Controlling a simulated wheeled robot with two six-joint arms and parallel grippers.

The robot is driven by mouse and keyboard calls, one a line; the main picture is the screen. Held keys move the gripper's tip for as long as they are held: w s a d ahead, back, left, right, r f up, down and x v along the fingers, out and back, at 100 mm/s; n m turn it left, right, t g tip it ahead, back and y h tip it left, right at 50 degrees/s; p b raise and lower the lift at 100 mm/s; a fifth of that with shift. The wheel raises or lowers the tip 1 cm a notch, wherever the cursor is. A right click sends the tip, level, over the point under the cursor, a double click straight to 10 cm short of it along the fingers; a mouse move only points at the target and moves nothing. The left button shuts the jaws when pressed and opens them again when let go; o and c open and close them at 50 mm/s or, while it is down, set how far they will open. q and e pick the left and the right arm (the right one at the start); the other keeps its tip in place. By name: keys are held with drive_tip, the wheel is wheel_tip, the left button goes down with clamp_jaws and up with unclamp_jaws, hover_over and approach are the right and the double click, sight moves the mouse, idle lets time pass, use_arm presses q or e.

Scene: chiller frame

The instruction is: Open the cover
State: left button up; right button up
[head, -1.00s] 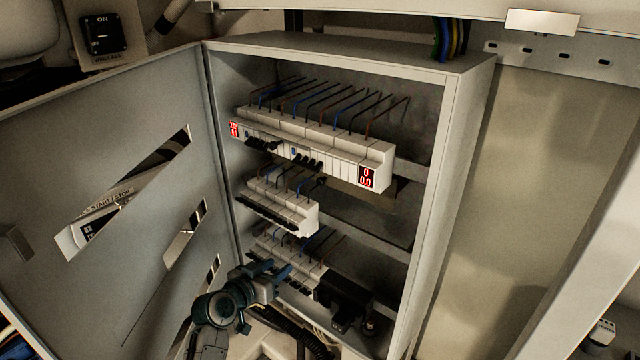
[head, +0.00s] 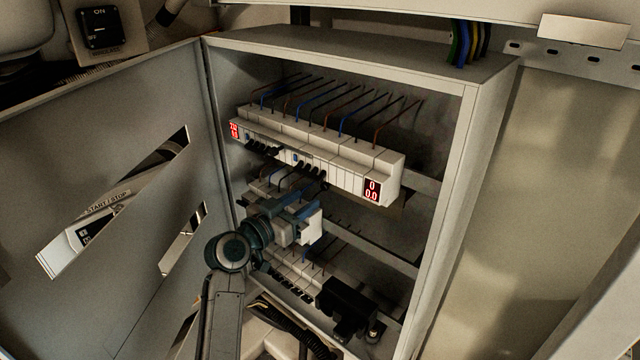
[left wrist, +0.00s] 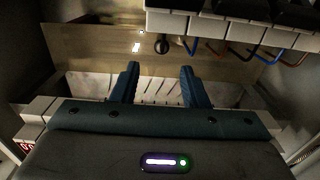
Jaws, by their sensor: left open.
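The cover, a grey metal door (head: 110,180) with slanted slots, stands swung open at the left of the cabinet (head: 440,200). My left gripper (head: 305,204) is inside the cabinet, at the middle row of white breakers, and its jaws are apart. Its arm hides part of that row. In the left wrist view the two blue-grey fingers (left wrist: 160,84) are spread, with nothing visible between them. Whether they touch the breakers I cannot tell. My right gripper is not in view.
An upper breaker row (head: 320,160) with red displays and wires sits above my gripper. A lower row (head: 290,275) and a black block (head: 345,305) sit below. The cabinet's side walls and the door bound the room.

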sight(323, 187)
use_arm(q)
drive_tip(key=p+x, duration=0.1)
drive_tip(key=x, duration=0.3)
drive_tip(key=shift+r, duration=0.1)
drive_tip(key=shift+f+p+x, duration=0.2)
drive_tip(key=shift+p+x, duration=0.2)
drive_tip(key=shift+x, duration=1.2)
drive_tip(key=shift+w, duration=0.1)
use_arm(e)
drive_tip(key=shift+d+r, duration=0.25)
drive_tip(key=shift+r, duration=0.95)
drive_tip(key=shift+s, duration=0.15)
use_arm(q)
clamp_jaws()
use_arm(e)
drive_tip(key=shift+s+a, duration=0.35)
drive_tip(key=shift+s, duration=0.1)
